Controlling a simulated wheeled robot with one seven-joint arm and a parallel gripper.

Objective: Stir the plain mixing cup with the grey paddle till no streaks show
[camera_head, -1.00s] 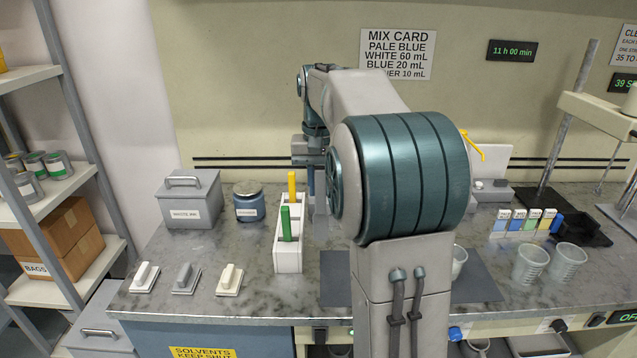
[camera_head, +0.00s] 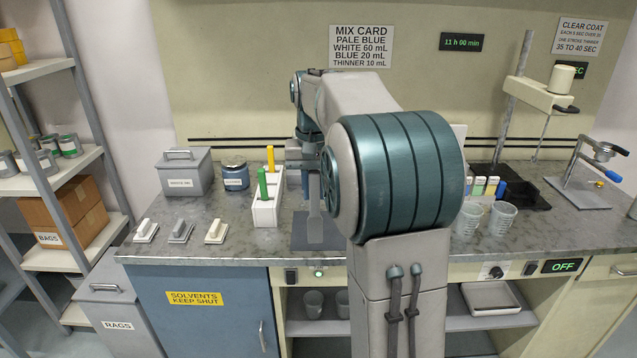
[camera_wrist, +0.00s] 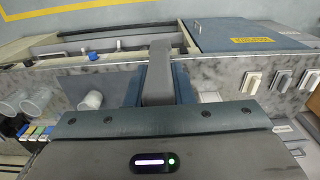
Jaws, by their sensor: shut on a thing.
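My gripper (camera_head: 311,178) is shut on the grey paddle (camera_head: 315,222), which hangs down in front of the white rack's right side, over the dark mat (camera_head: 300,240). In the wrist view the grey paddle (camera_wrist: 158,72) sits between my two dark blue fingers (camera_wrist: 158,95). A pale cup (camera_wrist: 92,100), seemingly the plain mixing cup, stands on the dark mat to the left of the paddle, apart from it. My arm hides this cup in the head view. Its contents and any streaks cannot be made out.
The white rack (camera_head: 264,214) holds a green paddle (camera_head: 262,184) and a yellow paddle (camera_head: 270,158). Two clear cups (camera_head: 468,220) (camera_head: 501,219) stand at right. A grey bin (camera_head: 184,178) and blue tin (camera_head: 235,178) stand at back left. Small handled blocks (camera_head: 181,233) line the front left.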

